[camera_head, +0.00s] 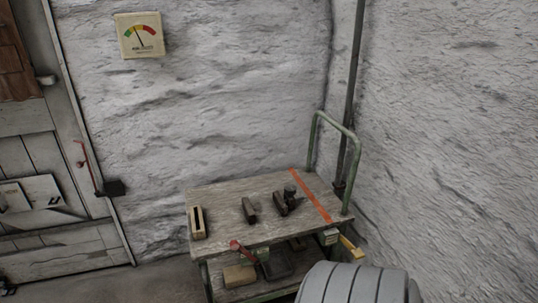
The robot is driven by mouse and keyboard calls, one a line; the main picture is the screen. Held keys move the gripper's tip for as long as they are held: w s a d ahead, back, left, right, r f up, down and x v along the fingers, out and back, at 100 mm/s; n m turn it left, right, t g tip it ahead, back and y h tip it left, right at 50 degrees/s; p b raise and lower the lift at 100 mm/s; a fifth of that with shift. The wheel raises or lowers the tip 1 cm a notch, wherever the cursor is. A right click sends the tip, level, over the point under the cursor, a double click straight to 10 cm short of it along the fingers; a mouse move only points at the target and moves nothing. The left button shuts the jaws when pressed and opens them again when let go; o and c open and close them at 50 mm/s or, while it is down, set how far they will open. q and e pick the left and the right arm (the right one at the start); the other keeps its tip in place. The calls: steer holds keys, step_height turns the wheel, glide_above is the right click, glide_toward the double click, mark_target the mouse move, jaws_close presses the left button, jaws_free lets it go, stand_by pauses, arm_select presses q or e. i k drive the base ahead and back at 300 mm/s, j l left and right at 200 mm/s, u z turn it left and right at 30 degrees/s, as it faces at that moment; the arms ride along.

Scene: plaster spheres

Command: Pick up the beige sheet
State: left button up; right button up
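I cannot clearly identify the beige sheet. Pale flat sheet-like pieces (45,190) show at the left edge, in front of the wooden door, but their colour looks closer to off-white. A small beige block-like item (240,275) lies on the lower shelf of the cart; it does not look like a sheet. Neither of my grippers is in view.
A wooden-topped cart (222,203) with a green handle (338,125) stands in the corner. Several small dark tools and a red strip (311,196) lie on its top. A gauge (140,35) hangs on the rough wall. Floor (130,286) left of the cart is clear.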

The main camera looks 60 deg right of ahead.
mark_target(235, 275)
steer(key=z, duration=1.75)
steer(key=u, duration=4)
steer(key=z, duration=4)
